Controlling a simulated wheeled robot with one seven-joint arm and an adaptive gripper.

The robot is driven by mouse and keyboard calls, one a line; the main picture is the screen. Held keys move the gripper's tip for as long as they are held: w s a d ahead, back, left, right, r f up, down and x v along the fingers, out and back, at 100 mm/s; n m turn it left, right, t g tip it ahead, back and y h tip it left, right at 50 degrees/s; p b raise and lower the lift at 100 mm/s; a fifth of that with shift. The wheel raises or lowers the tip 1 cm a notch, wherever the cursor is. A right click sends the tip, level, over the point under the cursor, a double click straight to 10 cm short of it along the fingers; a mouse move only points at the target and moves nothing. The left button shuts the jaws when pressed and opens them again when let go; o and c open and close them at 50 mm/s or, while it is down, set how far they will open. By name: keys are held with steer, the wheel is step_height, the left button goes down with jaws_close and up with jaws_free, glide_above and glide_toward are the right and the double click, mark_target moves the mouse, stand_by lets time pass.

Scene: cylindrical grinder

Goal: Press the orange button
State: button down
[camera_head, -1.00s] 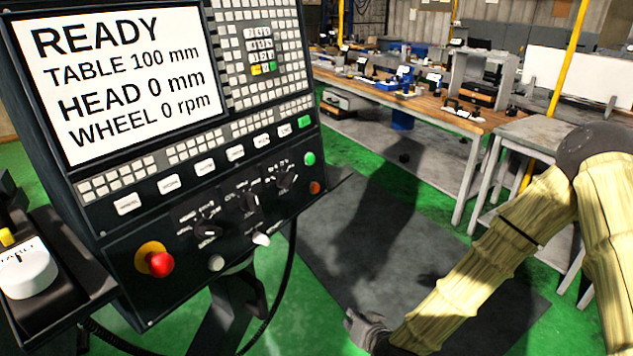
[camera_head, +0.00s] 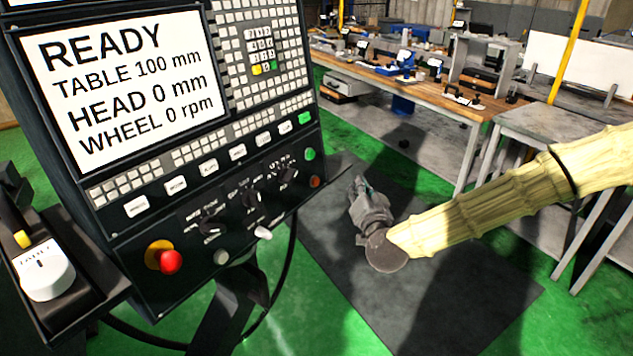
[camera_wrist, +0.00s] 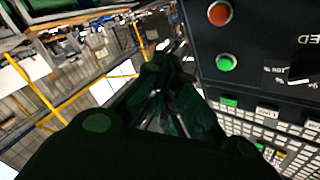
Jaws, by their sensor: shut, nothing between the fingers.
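The orange button (camera_head: 315,182) is a small round button at the lower right corner of the control panel (camera_head: 120,222), just below a green button (camera_head: 309,154). In the wrist view the orange button (camera_wrist: 220,13) is at the top, with the green button (camera_wrist: 226,62) beneath it. My gripper (camera_head: 357,184) is to the right of the orange button in the head view and apart from the panel. Its fingers (camera_wrist: 168,62) are shut and empty, and look dark in the wrist view.
A red knob on a yellow ring (camera_head: 170,261) and several dark rotary switches are on the same panel. A screen (camera_head: 125,85) reads READY. A wooden workbench (camera_head: 440,98) stands behind. A dark mat (camera_head: 440,290) lies on the green floor.

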mark_target(315, 182)
steer(key=shift+a, duration=0.1)
steer(key=w+a+f+b, duration=0.1)
steer(key=w+a, duration=0.3)
steer(key=a, duration=0.3)
steer(key=shift+w+f, duration=0.3)
steer(key=shift+f, duration=0.05)
steer(key=shift+w+a, duration=0.1)
steer(key=shift+a, duration=0.15)
stand_by(1.4)
steer(key=shift+w+a, duration=0.15)
steer(key=shift+a, duration=0.1)
steer(key=shift+w+a+f+b, duration=0.1)
steer(key=shift+w+a+b, duration=0.1)
steer(key=shift+a+b, duration=0.2)
stand_by(1.0)
steer(key=shift+d, duration=0.2)
steer(key=shift+s+d, duration=0.4)
steer(key=shift+d, duration=0.15)
steer(key=shift+d, duration=0.1)
